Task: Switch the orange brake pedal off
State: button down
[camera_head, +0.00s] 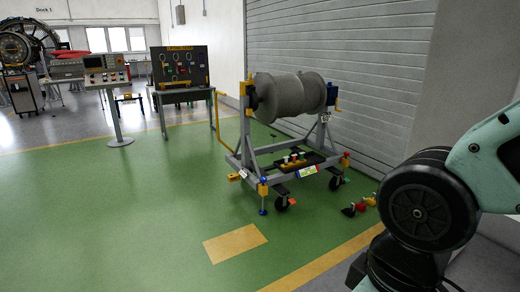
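A grey wheeled cart (252,160) carries a large grey engine cylinder (288,95) in front of the shutter wall. A small dark brake lever seems to sit by each caster, but I cannot make out an orange pedal at this distance. The cart's far casters are mostly hidden. My gripper is not in view; only dark and pale-green links of my arm show at the lower right.
A yellow floor patch (235,244) lies in front. A console (106,75) and tool board (180,68) stand further back. The green floor at left is clear.

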aim_at(291, 202)
jog(key=i, duration=1.1)
jog(key=i+l+u, duration=0.1)
jog(key=i, duration=1)
jog(key=i+l+u, duration=0.1)
jog(key=i+u, duration=0.15)
jog(key=i, duration=0.15)
jog(key=i+l+u, duration=0.25)
jog(key=i, duration=0.2)
jog(key=i+l+u, duration=0.2)
jog(key=i, duration=0.2)
